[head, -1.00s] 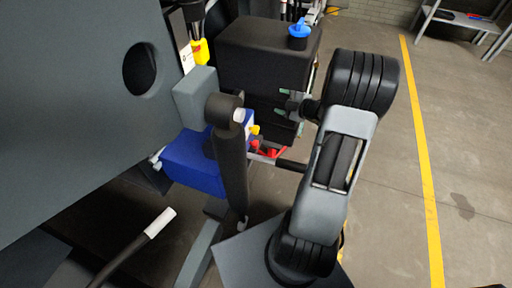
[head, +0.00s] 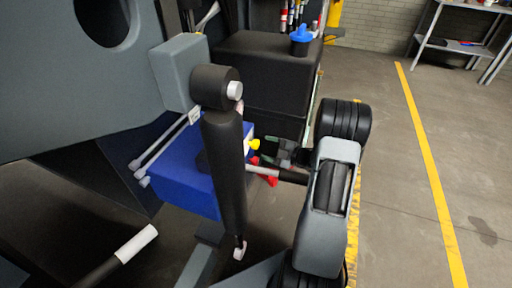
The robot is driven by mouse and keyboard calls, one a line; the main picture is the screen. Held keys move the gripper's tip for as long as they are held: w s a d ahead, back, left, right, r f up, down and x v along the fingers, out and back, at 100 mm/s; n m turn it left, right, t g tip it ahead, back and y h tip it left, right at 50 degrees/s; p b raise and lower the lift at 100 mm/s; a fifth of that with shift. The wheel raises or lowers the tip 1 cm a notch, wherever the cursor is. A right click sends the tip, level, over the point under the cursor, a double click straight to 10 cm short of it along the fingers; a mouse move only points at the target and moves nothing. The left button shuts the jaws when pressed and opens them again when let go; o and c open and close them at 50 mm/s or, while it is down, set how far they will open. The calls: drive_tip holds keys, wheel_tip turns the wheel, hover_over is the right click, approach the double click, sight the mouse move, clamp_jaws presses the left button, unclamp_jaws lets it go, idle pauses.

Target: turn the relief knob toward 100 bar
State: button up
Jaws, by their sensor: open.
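The blue block (head: 182,172) is at the centre left in the head view, partly behind a dark cylinder. A small yellow knob (head: 252,145) sticks out of its right side, with red parts (head: 262,173) just below. The yellow knob may be the relief knob; no bar marks can be read. My gripper (head: 279,153) is open, a short way right of the yellow knob and apparently apart from it. Its fingertips are small and dark against the black tank, so the exact gap is unclear.
The upright black cylinder (head: 225,170) stands close in front of the blue block. A black tank (head: 262,75) with a blue cap (head: 302,34) stands behind my gripper. A loose hose with a white end (head: 136,243) lies lower left. Open floor lies right.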

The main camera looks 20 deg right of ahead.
sight(258, 145)
drive_tip(key=shift+b+x, duration=0.35)
drive_tip(key=shift+x, duration=2.2)
drive_tip(key=shift+c, duration=0.3)
drive_tip(key=c, duration=0.9)
drive_tip(key=shift+o, duration=0.2)
drive_tip(key=shift+r+p, duration=0.1)
drive_tip(key=shift+p, duration=0.2)
drive_tip(key=shift+r+m+p, duration=0.1)
drive_tip(key=shift+m+p, duration=0.85)
drive_tip(key=shift+m, duration=0.25)
drive_tip(key=shift+m+p, duration=0.75)
drive_tip(key=shift+m, duration=0.05)
drive_tip(key=shift+m+g+p, duration=0.3)
drive_tip(key=shift+m+p, duration=1.35)
drive_tip(key=shift+m, duration=0.45)
